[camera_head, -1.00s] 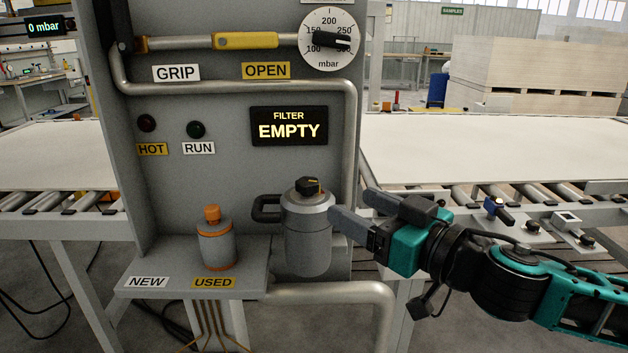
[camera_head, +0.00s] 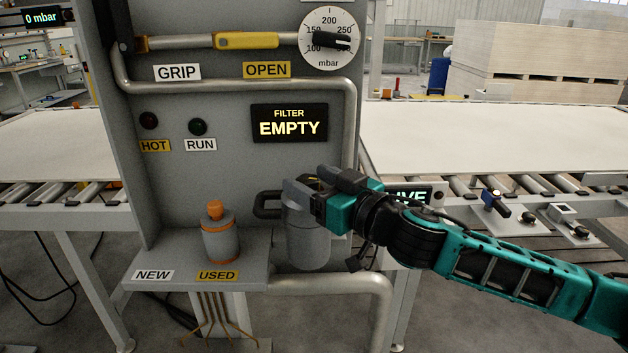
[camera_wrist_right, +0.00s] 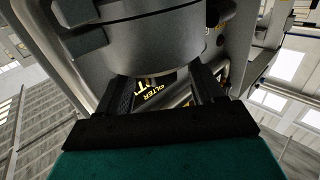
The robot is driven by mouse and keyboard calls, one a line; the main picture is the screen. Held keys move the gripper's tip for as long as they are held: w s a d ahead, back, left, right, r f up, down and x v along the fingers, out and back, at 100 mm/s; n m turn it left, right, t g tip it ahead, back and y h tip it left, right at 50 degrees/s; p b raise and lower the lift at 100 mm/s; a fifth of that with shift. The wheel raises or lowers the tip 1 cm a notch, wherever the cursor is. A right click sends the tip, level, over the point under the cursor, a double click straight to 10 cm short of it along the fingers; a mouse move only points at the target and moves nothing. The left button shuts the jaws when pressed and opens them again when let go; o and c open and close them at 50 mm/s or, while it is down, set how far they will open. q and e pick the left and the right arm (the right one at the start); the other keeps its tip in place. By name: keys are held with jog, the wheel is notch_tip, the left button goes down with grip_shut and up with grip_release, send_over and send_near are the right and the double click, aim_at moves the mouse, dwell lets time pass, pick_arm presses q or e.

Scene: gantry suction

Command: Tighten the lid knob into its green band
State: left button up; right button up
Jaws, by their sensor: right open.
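The grey filter canister (camera_head: 308,243) stands upright at the right end of the panel, with its dark handle (camera_head: 267,205) at left. In the right wrist view the canister (camera_wrist_right: 150,42) fills the top, above the open fingers (camera_wrist_right: 162,88). No green band is visible. My left gripper is out of view.
A grey and orange used filter (camera_head: 220,236) stands on the shelf (camera_head: 255,273) left of the canister. A bent pipe (camera_head: 352,140) runs beside the panel. The display (camera_head: 289,123) reads FILTER EMPTY. Roller conveyors (camera_head: 470,187) flank the panel.

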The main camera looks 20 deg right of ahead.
jog(key=c, duration=1.1)
jog(key=shift+o, duration=0.2)
jog(key=shift+a+m+t+h, duration=0.2)
jog(key=shift+m+t+h, duration=0.15)
jog(key=shift+h, duration=0.25)
jog(key=m+h, duration=0.2)
jog(key=shift+s+a+t+h, duration=0.1)
jog(key=shift+t+h, duration=0.15)
jog(key=shift+h, duration=0.15)
jog(key=shift+m+h, duration=1.15)
jog(key=shift+h, duration=0.75)
jog(key=o, duration=1.1)
jog(key=shift+b, duration=0.3)
jog(key=shift+c, duration=0.2)
